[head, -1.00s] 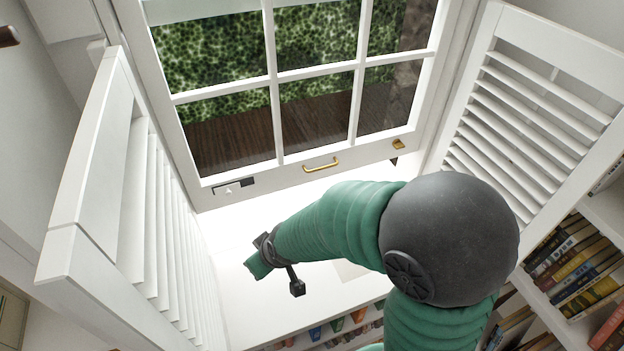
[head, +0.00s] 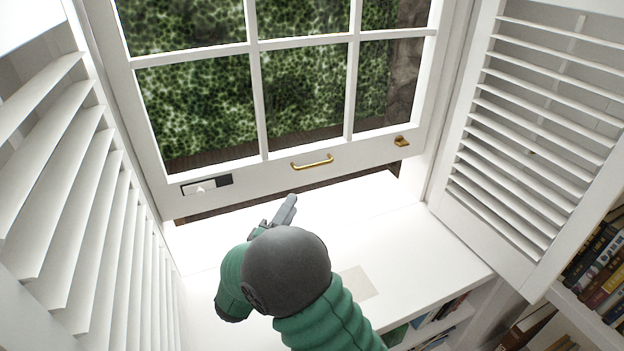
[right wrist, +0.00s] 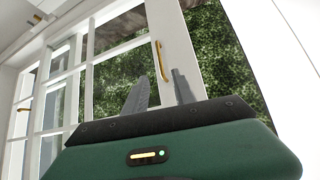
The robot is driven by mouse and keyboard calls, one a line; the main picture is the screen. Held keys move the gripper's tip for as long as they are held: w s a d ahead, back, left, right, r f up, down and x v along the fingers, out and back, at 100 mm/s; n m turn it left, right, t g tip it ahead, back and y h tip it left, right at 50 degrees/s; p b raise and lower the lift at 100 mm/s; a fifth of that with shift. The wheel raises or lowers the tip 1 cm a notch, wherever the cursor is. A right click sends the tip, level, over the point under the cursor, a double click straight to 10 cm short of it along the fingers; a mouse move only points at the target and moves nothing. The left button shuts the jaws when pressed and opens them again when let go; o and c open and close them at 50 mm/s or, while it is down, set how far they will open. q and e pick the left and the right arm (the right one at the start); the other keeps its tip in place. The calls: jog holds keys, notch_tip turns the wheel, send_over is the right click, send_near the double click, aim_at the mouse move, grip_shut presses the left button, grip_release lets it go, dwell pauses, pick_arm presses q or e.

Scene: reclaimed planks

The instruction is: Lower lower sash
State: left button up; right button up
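The white lower sash (head: 240,174) has several panes and a brass pull handle (head: 312,162) in the middle of its bottom rail. A dark strip shows below the rail, so the sash stands a little raised above the sill (head: 400,225). My right gripper (head: 291,200) is just below and left of the handle in the head view, pointing at the rail, apart from it. In the right wrist view its two grey fingers (right wrist: 160,75) are spread with a gap, and the brass handle (right wrist: 162,60) shows beyond them. My left gripper is out of view.
A louvred shutter (head: 85,200) stands open on the left and another (head: 520,130) on the right. A brass catch (head: 402,141) and a black-and-white fitting (head: 206,185) sit on the bottom rail. Books (head: 600,265) fill shelves at lower right.

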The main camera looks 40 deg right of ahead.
jog(key=b, duration=0.2)
send_near(311, 171)
jog(key=d+r, duration=0.1)
jog(key=d, duration=0.1)
jog(key=d+r, duration=0.2)
jog(key=w+d+r, duration=0.1)
jog(key=d+r, duration=0.1)
jog(key=shift+a, duration=0.1)
grip_shut()
jog(key=shift+f, duration=0.15)
dwell(0.7)
